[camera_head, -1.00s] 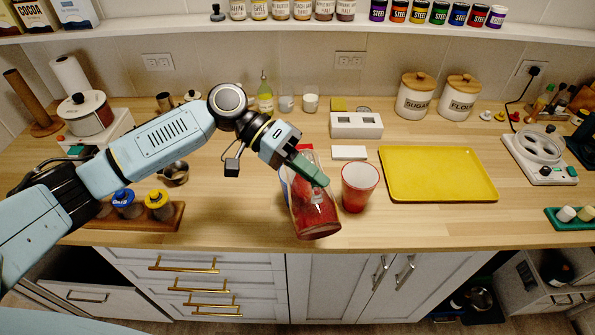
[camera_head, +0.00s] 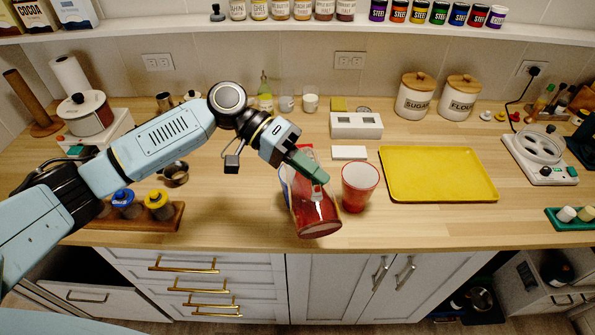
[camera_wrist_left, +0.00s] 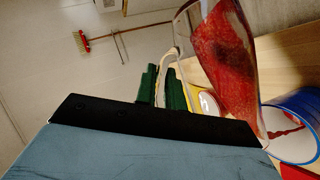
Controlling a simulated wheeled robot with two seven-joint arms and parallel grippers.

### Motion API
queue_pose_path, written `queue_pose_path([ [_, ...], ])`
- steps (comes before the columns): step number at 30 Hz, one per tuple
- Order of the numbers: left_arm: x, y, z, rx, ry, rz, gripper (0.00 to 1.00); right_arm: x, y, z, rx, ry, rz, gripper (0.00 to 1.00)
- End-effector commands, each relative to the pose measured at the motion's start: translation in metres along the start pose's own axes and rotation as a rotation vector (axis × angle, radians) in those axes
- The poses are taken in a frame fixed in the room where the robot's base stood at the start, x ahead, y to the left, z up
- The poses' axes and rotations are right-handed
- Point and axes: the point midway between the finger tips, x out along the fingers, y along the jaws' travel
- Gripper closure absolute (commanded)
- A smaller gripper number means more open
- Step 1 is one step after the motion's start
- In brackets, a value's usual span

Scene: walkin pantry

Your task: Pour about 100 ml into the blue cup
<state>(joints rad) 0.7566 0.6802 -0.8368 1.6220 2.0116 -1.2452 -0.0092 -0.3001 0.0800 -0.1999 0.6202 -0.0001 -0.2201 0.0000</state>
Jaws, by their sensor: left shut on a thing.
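A clear jug (camera_head: 316,217) with red contents is tilted above the counter's front part. My left gripper (camera_head: 312,168) is shut on its handle; the green fingers (camera_wrist_left: 165,88) and the jug (camera_wrist_left: 228,62) also show in the left wrist view. The blue cup (camera_wrist_left: 291,133) is at the right of that view, beside the jug's lower end, with a red patch inside its pale interior. In the head view the jug hides nearly all of the blue cup; only a blue sliver shows. A red cup (camera_head: 360,188) stands upright right of the jug. My right gripper is out of view.
A yellow tray (camera_head: 438,174) lies empty to the right. A white box (camera_head: 356,125) and a white block (camera_head: 349,153) are behind the red cup. A wooden rack (camera_head: 132,216) with capped jars and a dark metal cup (camera_head: 175,173) are left.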

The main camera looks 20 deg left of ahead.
Motion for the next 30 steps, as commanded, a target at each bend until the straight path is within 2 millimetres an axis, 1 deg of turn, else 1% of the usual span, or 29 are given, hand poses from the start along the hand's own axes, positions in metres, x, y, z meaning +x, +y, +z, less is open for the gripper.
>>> queue_pose_path([
  [5,0.018,0.003,0.018,0.064,0.001,-0.068,1.00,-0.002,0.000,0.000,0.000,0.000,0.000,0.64],
  [12,0.035,-0.005,0.033,0.173,0.014,-0.186,1.00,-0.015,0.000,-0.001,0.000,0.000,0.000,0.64],
  [30,0.050,-0.019,0.044,0.264,0.026,-0.298,1.00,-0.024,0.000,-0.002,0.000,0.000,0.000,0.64],
])
